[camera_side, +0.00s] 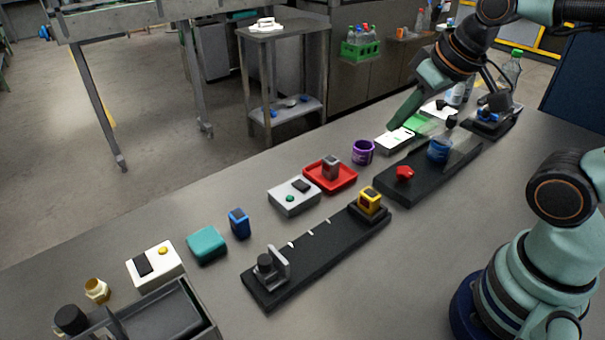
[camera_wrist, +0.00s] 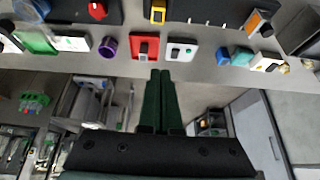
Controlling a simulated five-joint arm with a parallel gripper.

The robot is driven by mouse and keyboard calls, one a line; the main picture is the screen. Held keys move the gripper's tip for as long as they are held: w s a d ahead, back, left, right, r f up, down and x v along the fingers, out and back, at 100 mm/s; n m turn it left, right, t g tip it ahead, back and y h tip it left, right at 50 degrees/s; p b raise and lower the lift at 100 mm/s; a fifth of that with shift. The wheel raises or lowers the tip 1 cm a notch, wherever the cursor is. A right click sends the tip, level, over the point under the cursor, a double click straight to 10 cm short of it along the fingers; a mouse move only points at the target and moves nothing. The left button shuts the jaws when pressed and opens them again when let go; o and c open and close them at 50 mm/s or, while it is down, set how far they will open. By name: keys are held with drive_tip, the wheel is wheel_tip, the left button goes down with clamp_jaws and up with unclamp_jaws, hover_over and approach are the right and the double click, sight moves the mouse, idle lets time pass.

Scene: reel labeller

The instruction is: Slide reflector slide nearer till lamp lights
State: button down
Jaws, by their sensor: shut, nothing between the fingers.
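A long black rail (camera_side: 318,252) with white tick marks lies on the bench. A grey upright bracket, apparently the reflector slide (camera_side: 277,264), stands at its near left end. A yellow sensor block (camera_side: 369,200) stands at the far right end, well apart from the slide. In the wrist view the yellow block (camera_wrist: 158,12) and the slide with an orange face (camera_wrist: 257,22) show at the top. My gripper (camera_side: 394,122) is shut and empty, beyond the rail near the white card; its fingers also show in the wrist view (camera_wrist: 160,74). I cannot tell a lit lamp.
A red tray (camera_side: 345,182) with a grey block, a grey switch box (camera_side: 288,202), a blue block (camera_side: 239,223) and a teal box (camera_side: 207,245) line the rail's far side. A purple cup (camera_side: 363,152) and second black base (camera_side: 400,188) are nearby.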

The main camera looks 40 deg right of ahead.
drive_tip(key=c, duration=0.9)
unclamp_jaws()
drive_tip(key=shift+w+a, duration=0.1)
drive_tip(key=shift+a, duration=0.05)
drive_tip(key=o, duration=0.3)
drive_tip(key=a+n, duration=0.1)
drive_tip(key=w+a+n+g, duration=0.1)
drive_tip(key=a+n, duration=0.1)
drive_tip(key=w+a+n, duration=0.1)
drive_tip(key=shift+w+a+r+n+y, duration=0.1)
drive_tip(key=shift+a+n+y, duration=0.2)
drive_tip(key=shift+a, duration=0.1)
drive_tip(key=n+g, duration=0.5)
drive_tip(key=n, duration=1.1)
approach(264, 260)
drive_tip(key=f, duration=0.8)
drive_tip(key=shift+a+f, duration=0.25)
drive_tip(key=shift+f, duration=0.15)
clamp_jaws()
drive_tip(key=shift+r, duration=0.1)
